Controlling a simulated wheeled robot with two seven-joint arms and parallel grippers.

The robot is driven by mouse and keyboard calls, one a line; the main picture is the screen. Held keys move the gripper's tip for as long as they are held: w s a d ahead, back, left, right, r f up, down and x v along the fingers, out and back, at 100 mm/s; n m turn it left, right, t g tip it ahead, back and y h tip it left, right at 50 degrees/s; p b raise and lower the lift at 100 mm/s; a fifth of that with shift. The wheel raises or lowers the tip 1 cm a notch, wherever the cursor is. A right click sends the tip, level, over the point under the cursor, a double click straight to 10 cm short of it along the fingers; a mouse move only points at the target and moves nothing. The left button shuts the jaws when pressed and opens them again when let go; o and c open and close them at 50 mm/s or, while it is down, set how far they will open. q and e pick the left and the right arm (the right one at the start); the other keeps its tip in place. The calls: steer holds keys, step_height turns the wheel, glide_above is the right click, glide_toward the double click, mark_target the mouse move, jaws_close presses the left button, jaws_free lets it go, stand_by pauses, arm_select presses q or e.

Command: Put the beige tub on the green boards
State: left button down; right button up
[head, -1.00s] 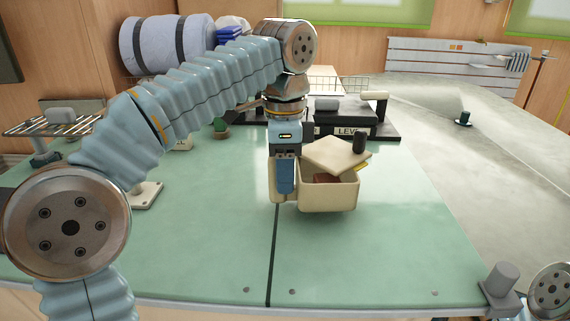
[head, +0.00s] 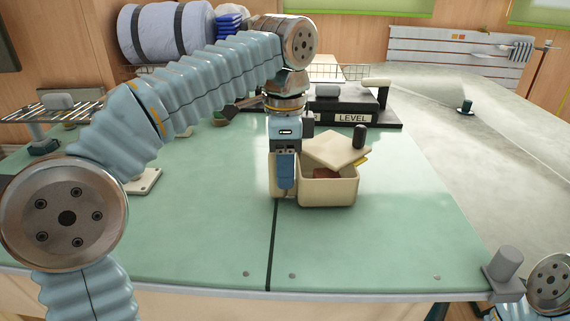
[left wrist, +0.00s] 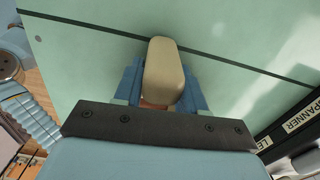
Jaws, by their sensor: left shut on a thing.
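The beige tub (head: 328,193) is an open box with rounded corners, standing upright on the green boards (head: 400,240), just right of their dark seam. Its base seems to touch the surface. A reddish-brown thing (head: 325,173) shows inside, and a tilted beige slab (head: 337,150) covers part of its top. My left gripper (head: 285,185) points down at the tub's left side and is shut on a beige part of it. In the left wrist view that beige part (left wrist: 163,70) sits between the blue fingers.
A black rack with a "LEVEL" label (head: 352,118) stands behind the tub. A wire rack (head: 60,107) is at the left and a grey post (head: 503,262) at the front right corner. The boards in front and to the right of the tub are clear.

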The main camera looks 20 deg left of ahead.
arm_select(q)
steer(key=shift+f, duration=0.3)
steer(key=c, duration=0.6)
jaws_free()
steer(key=shift+o, duration=0.2)
steer(key=shift+r, duration=0.1)
step_height(320, 180, up, 7)
steer(key=shift+r+p, duration=0.15)
steer(key=shift+p, duration=1.1)
